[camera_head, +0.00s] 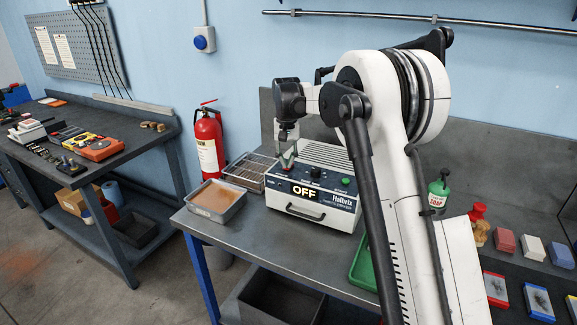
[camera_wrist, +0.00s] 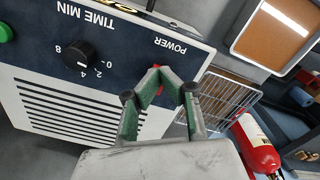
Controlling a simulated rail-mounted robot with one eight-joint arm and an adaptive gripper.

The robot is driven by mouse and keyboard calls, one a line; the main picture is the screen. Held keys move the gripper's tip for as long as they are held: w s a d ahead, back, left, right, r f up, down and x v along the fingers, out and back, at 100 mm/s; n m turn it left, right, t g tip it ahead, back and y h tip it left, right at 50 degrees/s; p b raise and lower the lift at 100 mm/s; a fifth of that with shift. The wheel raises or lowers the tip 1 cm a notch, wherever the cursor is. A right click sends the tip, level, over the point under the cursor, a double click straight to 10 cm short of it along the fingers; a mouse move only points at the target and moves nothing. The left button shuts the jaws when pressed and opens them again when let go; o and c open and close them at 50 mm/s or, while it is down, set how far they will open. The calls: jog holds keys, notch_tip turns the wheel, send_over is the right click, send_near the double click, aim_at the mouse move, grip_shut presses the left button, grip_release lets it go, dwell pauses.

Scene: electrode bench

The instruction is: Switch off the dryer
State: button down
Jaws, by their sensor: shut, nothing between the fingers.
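The dryer (camera_head: 313,190) is a white and dark blue box on the bench, with a front handle and a lit display (camera_head: 305,190) reading OFF. My gripper (camera_head: 288,163) is shut and empty, at the left part of the dryer's control panel. In the wrist view, the green-padded fingers of my gripper (camera_wrist: 163,74) are close to the POWER label (camera_wrist: 170,45). Bits of red show beside and behind the fingers, which largely hide the power switch. I cannot tell whether the fingers touch it. The timer knob (camera_wrist: 79,54) is clear of the fingers.
A wire rack (camera_head: 250,170) and a tray of brown material (camera_head: 216,197) stand left of the dryer. A green bottle (camera_head: 438,190) stands to the right, past my arm. A red extinguisher (camera_head: 207,146) stands beyond the bench's left end.

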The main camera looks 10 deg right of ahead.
dwell(0.3)
jog(key=shift+r+p, duration=1.5)
jog(key=shift+r, duration=1.9)
jog(key=shift+s+r, duration=0.1)
jog(key=s+r+n+t+b, duration=0.15)
jog(key=s+r, duration=0.25)
jog(key=s, duration=0.8)
jog(key=s+r+m+t+b, duration=0.1)
jog(key=s+r+t+b, duration=0.15)
jog(key=s, duration=0.95)
jog(key=s+f+t+b, duration=0.1)
jog(key=s+f, duration=0.4)
jog(key=s, duration=0.5)
jog(key=s+f+n+t+b, duration=0.1)
jog(key=s+f+t+b, duration=0.1)
jog(key=s+f, duration=0.4)
jog(key=s, duration=0.5)
jog(key=shift+s+f, duration=0.2)
jog(key=shift+s, duration=0.1)
